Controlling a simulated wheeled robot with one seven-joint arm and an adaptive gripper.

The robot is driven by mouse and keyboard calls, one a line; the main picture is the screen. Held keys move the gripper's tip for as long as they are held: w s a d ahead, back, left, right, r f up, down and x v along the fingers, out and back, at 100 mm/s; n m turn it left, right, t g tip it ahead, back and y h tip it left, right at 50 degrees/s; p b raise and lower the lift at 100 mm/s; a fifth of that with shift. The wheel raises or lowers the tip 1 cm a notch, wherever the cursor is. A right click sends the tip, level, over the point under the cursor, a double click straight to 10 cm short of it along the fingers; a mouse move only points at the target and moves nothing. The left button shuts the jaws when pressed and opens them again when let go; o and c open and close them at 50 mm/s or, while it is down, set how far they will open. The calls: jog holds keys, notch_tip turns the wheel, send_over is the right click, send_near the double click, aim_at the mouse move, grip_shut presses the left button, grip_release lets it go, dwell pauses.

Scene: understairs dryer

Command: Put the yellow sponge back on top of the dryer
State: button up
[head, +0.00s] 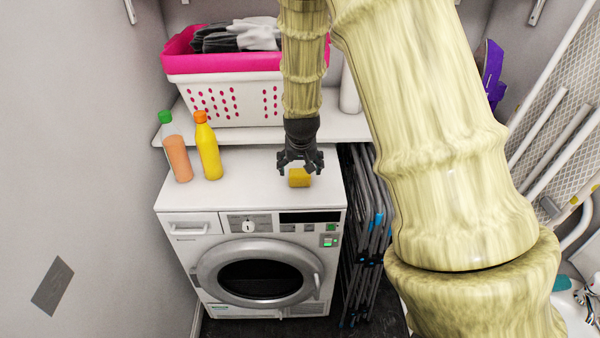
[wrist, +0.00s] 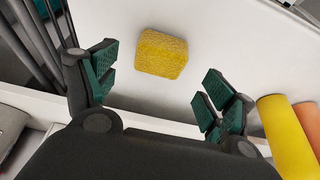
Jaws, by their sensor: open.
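The yellow sponge (head: 299,178) rests on the white top of the dryer (head: 240,192), near its right side. It also shows in the wrist view (wrist: 162,53), ahead of and between the open fingers, touching neither. My gripper (head: 300,165) is open and empty, pointing down just above and behind the sponge in the head view. In the wrist view my gripper (wrist: 155,90) has its two fingers spread wide on either side of the sponge's line. The exact height of the fingertips above the dryer top cannot be told.
An orange bottle (head: 178,155) with a green cap and a yellow bottle (head: 208,150) stand at the dryer's left back. A white and pink laundry basket (head: 225,98) sits on the shelf (head: 338,126) behind. Folded racks (head: 365,230) stand right of the dryer. Its middle top is clear.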

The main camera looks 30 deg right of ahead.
jog(key=shift+b+v, duration=0.35)
jog(key=shift+v, duration=2.45)
